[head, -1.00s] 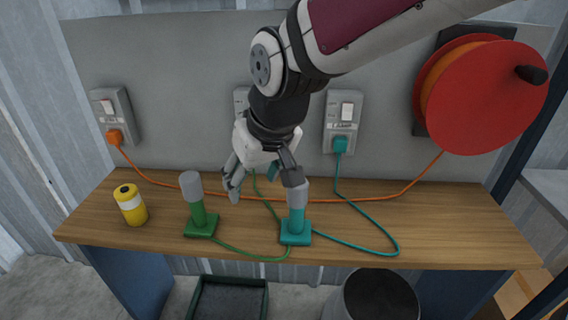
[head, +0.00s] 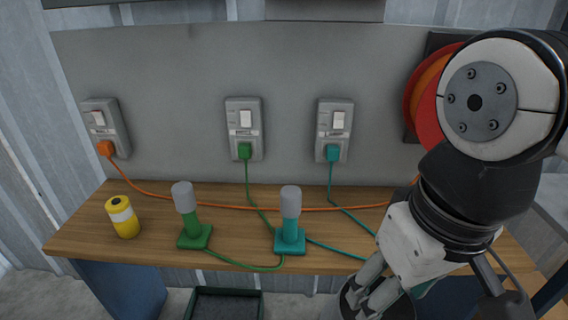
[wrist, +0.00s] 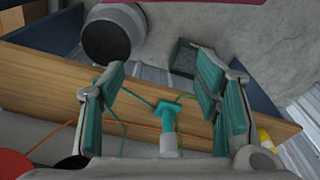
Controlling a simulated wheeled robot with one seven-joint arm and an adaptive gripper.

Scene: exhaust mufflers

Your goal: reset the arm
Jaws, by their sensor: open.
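My gripper (head: 432,298) is at the lower right of the head view, over the right part of the wooden bench (head: 330,258). Its fingers point down and spread apart. In the wrist view my gripper (wrist: 160,82) is open and empty, with a gap between its teal pads. The teal device with a grey top (head: 290,222) stands upright on the bench, left of my gripper, apart from it. It also shows beyond the gap in the wrist view (wrist: 167,122). My arm hides the bench's right part and much of the red reel (head: 420,95).
A green device with a grey top (head: 189,220) and a yellow canister (head: 122,217) stand on the bench's left. Three wall sockets hold an orange plug (head: 106,148), a green plug (head: 245,152) and a teal plug (head: 333,153). Cables cross the bench. A dark bin (head: 225,303) sits below.

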